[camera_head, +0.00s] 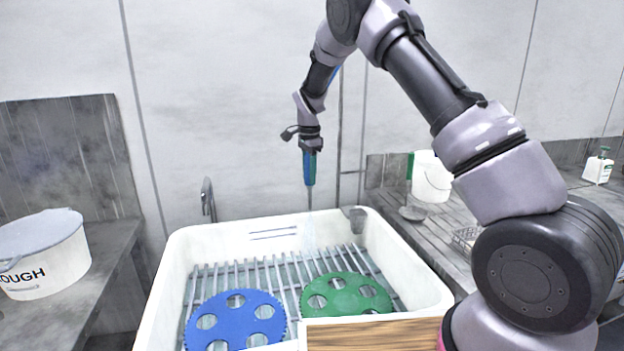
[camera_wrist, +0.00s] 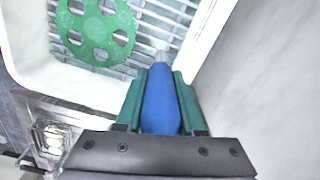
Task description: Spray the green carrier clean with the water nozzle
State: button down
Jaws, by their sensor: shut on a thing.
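My gripper (camera_head: 311,148) is shut on the water nozzle (camera_head: 310,172), which has a blue body and hangs with its thin tip down over the back of the white sink. The green carrier (camera_head: 346,295), a toothed disc with several round holes, lies flat on the rack in front of and to the right of the spray. In the wrist view the nozzle (camera_wrist: 160,100) sits between my fingers (camera_wrist: 162,103), with the green carrier (camera_wrist: 95,30) at upper left.
A blue carrier (camera_head: 236,320) lies on the slatted rack (camera_head: 262,272) in the sink (camera_head: 180,270). A wooden board (camera_head: 375,335) spans the sink's front edge. A white bucket (camera_head: 45,255) stands left; another bucket (camera_head: 432,177) and a soap bottle (camera_head: 598,166) stand on the right counter.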

jog(key=shift+w, duration=0.4)
jog(key=w+d, duration=0.1)
jog(key=d, duration=0.7)
jog(key=w+d, duration=0.2)
jog(key=d, duration=0.7)
jog(key=shift+w+d, duration=0.25)
jog(key=shift+d, duration=0.05)
dwell(0.6)
